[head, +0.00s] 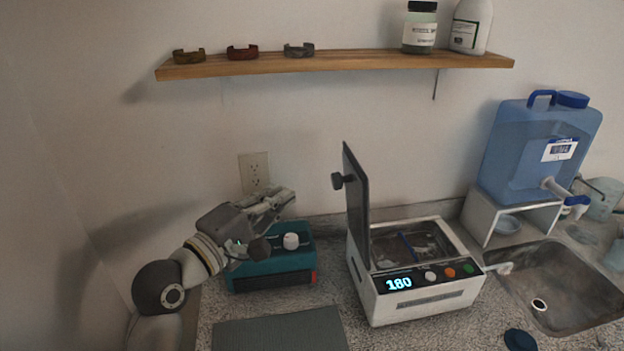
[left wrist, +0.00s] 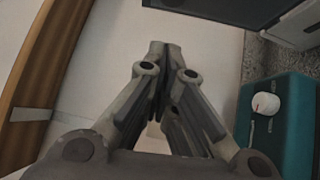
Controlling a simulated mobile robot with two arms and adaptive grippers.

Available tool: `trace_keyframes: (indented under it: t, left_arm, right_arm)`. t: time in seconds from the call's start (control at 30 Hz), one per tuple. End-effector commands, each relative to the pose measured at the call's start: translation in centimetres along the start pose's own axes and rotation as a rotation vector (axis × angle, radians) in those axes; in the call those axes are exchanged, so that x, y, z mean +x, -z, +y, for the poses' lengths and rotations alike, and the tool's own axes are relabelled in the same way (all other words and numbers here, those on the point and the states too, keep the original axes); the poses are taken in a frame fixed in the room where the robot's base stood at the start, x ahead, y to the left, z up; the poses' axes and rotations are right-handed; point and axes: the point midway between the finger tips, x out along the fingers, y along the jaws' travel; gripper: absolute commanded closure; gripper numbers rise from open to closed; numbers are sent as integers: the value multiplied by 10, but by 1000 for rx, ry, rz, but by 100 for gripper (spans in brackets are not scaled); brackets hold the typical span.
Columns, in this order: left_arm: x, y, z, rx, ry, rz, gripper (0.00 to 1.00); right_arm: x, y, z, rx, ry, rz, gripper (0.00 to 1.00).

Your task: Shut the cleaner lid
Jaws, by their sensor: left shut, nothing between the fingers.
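The cleaner (head: 430,298) is a white box on the counter with a lit display reading 180 and several buttons. My left gripper (head: 286,196) is left of the lid, above a teal device, apart from the lid. In the left wrist view its fingers (left wrist: 160,75) are together with nothing between them. A dark panel at the top of that view (left wrist: 225,8) looks like the lid. My right gripper is not in view.
The teal device (head: 270,277) with a white knob stands left of the cleaner. A grey mat (head: 280,331) lies in front. A sink (head: 565,290) and blue water jug (head: 535,150) are at right. A wooden shelf (head: 340,63) runs above.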

Motion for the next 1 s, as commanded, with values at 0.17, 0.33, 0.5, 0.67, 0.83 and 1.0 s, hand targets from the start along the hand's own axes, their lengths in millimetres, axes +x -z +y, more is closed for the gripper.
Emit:
trace_keyframes:
  t: [0.17, 0.33, 0.5, 0.67, 0.83, 1.0]
  left_arm:
    - [34, 0, 2, 0, 1, -1, 100]
    - [53, -17, 2, -1, 2, -2, 100]
    - [63, -27, 0, 1, 2, 0, 100]
    - [65, -29, -1, 2, 2, 0, 100]
    - [65, -29, -1, 2, 2, 0, 100]
    - [67, -28, 1, 6, 5, 0, 100]
  right_arm:
    - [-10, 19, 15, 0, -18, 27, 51]
    - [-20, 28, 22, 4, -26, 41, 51]
    - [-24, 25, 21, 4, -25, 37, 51]
    - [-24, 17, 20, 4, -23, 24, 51]
    - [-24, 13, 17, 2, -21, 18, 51]
    - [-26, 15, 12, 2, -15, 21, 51]
